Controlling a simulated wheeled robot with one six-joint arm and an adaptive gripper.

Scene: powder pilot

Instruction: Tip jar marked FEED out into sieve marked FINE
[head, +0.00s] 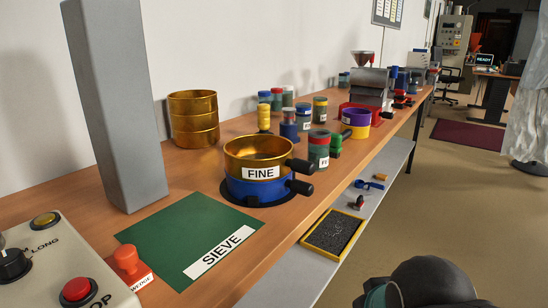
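The sieve marked FINE (258,150) is a round gold pan with a white label and a black handle pointing right. It sits on a blue ring (262,190) with a similar handle, on a dark round base on the bench. My gripper is not in view; a dark rounded part of my arm shows at the bottom right.
A grey upright post (115,100) and a control box (60,265) stand at left. A green mat (185,225) marked SIEVE lies in front. Several other jars, a gold sieve stack (194,118) and a green-handled tool (336,143) crowd the bench (225,270). A lower shelf (300,275) holds a yellow tray.

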